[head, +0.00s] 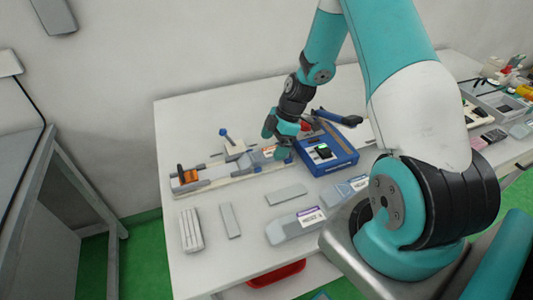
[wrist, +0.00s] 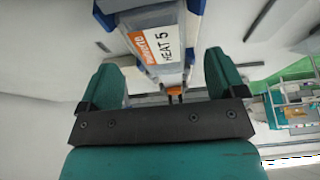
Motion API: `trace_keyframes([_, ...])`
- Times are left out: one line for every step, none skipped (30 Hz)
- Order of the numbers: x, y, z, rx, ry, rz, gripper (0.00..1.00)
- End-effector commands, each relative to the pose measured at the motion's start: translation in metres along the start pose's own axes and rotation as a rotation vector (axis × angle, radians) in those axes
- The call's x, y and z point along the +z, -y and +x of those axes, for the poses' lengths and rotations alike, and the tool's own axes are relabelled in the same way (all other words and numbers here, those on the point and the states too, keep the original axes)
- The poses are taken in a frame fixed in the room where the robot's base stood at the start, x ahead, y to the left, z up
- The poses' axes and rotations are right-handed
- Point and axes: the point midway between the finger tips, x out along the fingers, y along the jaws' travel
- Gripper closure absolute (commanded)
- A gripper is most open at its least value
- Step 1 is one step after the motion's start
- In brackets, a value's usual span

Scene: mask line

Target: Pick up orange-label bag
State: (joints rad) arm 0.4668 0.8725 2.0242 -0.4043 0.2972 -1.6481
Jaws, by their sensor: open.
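The orange-label bag (wrist: 150,18) is grey, with an orange and white label reading "HEAT 5". It shows at the top middle of the wrist view, beyond and between my fingers. In the head view its orange label (head: 268,153) shows at the right end of a long rail fixture (head: 225,180), partly hidden by my gripper. My gripper (head: 281,146) is just above that end, beside the blue machine. In the wrist view my gripper (wrist: 165,72) is open, with a green finger on each side and nothing visibly held. Contact with the bag cannot be told.
The blue machine (head: 340,150) stands close to the right of my gripper. A purple-label bag (head: 295,226) and another labelled bag (head: 345,189) lie nearer the front. Flat grey pieces (head: 230,221) lie front left. The table's back left (head: 190,120) is clear.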

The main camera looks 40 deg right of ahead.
Motion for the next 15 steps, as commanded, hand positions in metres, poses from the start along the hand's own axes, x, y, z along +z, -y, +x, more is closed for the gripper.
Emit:
trace_keyframes([-0.001,0.002,0.005,-0.005,-0.001,0.000,0.11])
trace_keyframes([-0.001,0.002,0.010,-0.005,0.000,0.000,0.11])
trace_keyframes([-0.001,0.002,0.016,-0.004,0.000,0.000,0.11])
trace_keyframes([0.000,0.002,0.020,-0.003,0.000,0.000,0.11])
trace_keyframes([0.000,0.002,0.023,-0.003,0.000,0.000,0.11])
trace_keyframes([0.000,0.002,0.026,-0.003,0.000,0.000,0.11])
trace_keyframes([0.000,0.002,0.029,-0.002,0.000,0.000,0.11])
trace_keyframes([0.000,0.001,0.030,-0.001,0.000,0.000,0.11])
trace_keyframes([0.000,0.001,0.031,0.000,0.001,0.000,0.11])
trace_keyframes([0.000,0.001,0.031,0.001,0.001,0.000,0.11])
trace_keyframes([0.001,0.001,0.031,0.001,0.001,0.000,0.11])
trace_keyframes([0.001,0.001,0.031,0.001,0.001,0.000,0.11])
trace_keyframes([0.001,0.001,0.031,0.001,0.001,0.000,0.11])
trace_keyframes([0.001,0.001,0.031,0.001,0.001,0.000,0.11])
trace_keyframes([0.001,0.001,0.031,0.001,0.000,0.000,0.15])
